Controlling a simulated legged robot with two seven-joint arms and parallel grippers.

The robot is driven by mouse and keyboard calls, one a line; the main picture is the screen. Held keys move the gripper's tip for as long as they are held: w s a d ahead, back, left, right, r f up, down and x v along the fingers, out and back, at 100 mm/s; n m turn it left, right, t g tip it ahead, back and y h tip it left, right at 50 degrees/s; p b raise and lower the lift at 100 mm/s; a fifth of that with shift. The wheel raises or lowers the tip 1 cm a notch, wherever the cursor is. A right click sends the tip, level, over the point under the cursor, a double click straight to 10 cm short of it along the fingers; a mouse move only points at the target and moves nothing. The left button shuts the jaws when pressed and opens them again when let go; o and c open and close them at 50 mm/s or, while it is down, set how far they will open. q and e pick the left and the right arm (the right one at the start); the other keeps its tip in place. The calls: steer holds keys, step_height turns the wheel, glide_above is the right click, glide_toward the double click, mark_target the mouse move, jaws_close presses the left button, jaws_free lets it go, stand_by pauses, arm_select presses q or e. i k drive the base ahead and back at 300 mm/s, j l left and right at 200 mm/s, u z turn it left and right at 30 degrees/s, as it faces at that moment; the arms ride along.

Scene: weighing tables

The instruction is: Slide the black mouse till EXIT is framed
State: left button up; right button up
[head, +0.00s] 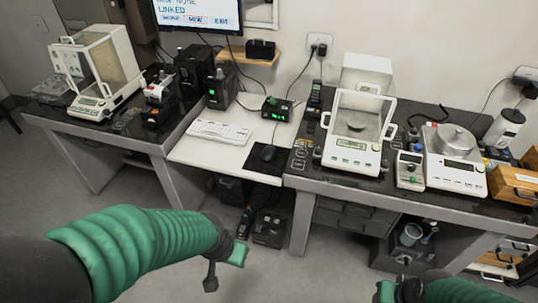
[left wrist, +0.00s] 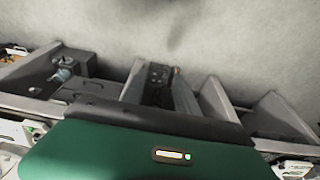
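The black mouse (head: 268,153) lies on a dark mouse mat (head: 258,166), at the right of the white middle table. The monitor (head: 200,14) at the top is cut off by the picture edge. It reads LINKED above a row of buttons; EXIT (head: 221,21) is at the right end, and the middle button, NEW (head: 195,20), seems to have a reddish frame. My left gripper (head: 225,268) hangs low in front of the tables, well short of the mouse. My right gripper (head: 400,291) is at the bottom edge, partly cut off. Neither is near the mouse; their finger gaps are unclear.
A white keyboard (head: 220,132) lies left of the mouse. A small black box with green digits (head: 277,109) stands behind it. Balances stand on the dark tables either side, including a glass-shielded one (head: 355,135) at right. The white table's front edge (head: 225,167) is clear.

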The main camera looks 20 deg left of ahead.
mark_target(268, 155)
steer(key=i+j+z, duration=0.1)
steer(key=i, duration=0.7)
steer(key=i+j+z, duration=0.1)
steer(key=i, duration=0.65)
